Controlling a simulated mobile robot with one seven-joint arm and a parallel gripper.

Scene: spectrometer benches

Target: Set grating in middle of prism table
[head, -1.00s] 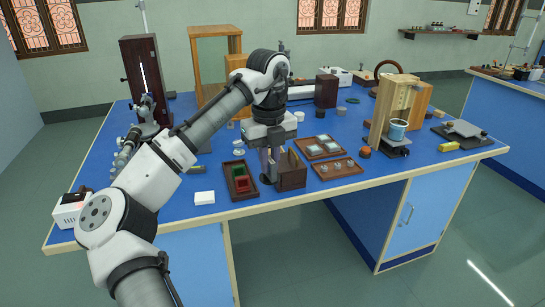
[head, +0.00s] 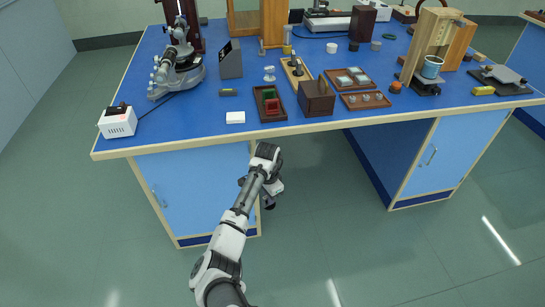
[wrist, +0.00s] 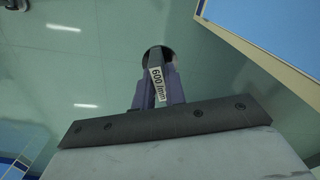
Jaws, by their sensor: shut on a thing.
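The grating (wrist: 157,85) shows in the wrist view as a narrow piece with a white label reading "600/mm". My gripper (wrist: 156,95) is shut on it, with a purple finger on each side. In the head view my gripper (head: 268,203) hangs in front of the bench, below the level of its top, over the floor. The grating cannot be made out there. The spectrometer (head: 178,72) stands at the left of the blue bench top. Its small prism table is hard to make out at this size.
The bench's front edge (head: 330,124) lies between my gripper and the spectrometer. A white box with a cable (head: 118,122) stands left near the edge. A tray with red and green pieces (head: 257,100), a wooden box (head: 316,98) and a white block (head: 235,118) are near the front.

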